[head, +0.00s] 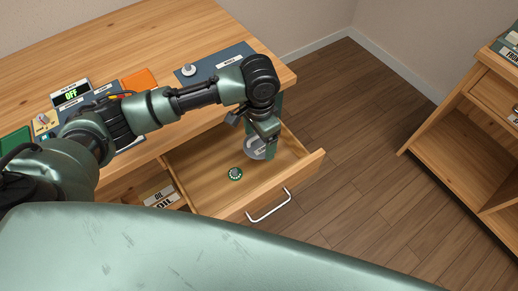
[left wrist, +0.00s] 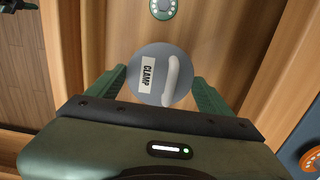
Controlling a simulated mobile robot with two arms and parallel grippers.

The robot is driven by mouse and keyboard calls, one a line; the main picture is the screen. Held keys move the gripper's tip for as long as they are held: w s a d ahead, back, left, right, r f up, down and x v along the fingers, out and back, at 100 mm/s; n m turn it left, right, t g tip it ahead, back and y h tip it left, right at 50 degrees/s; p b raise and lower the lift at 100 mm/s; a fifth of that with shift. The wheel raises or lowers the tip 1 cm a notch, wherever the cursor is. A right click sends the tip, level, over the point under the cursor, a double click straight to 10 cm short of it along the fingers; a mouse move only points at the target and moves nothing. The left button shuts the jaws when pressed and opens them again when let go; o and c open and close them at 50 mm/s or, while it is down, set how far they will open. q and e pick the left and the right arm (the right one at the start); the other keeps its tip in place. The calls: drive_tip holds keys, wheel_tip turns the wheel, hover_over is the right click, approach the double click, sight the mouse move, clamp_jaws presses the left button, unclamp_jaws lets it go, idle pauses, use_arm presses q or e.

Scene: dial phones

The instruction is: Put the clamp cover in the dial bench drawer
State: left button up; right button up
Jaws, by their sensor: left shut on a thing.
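The clamp cover (left wrist: 148,88) is a round grey disc with a white handle bar and a label reading CLAMP. My left gripper (left wrist: 160,90) is shut on it, with a green finger on each side. In the head view the clamp cover (head: 254,149) is partly hidden behind my left gripper (head: 264,140). The dial bench drawer (head: 207,185) is pulled open, and the cover is over its inside, near the back right. I cannot tell whether the cover touches the drawer floor. My right gripper is not in view.
A small green dial (head: 235,174) lies in the drawer, which is otherwise mostly bare. The drawer has a white handle (head: 268,207). The wooden bench (head: 150,40) carries a panel (head: 215,64), an orange block (head: 139,80) and an OFF display (head: 71,94). Another shelf unit (head: 455,150) stands right.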

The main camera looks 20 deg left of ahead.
sight(259, 146)
use_arm(q)
drive_tip(key=shift+f, duration=2.65)
drive_tip(key=shift+f, duration=0.1)
drive_tip(key=o, duration=1.3)
wheel_tip(259, 146, up, 12)
drive_tip(key=shift+r, duration=0.1)
drive_tip(key=shift+p, duration=0.3)
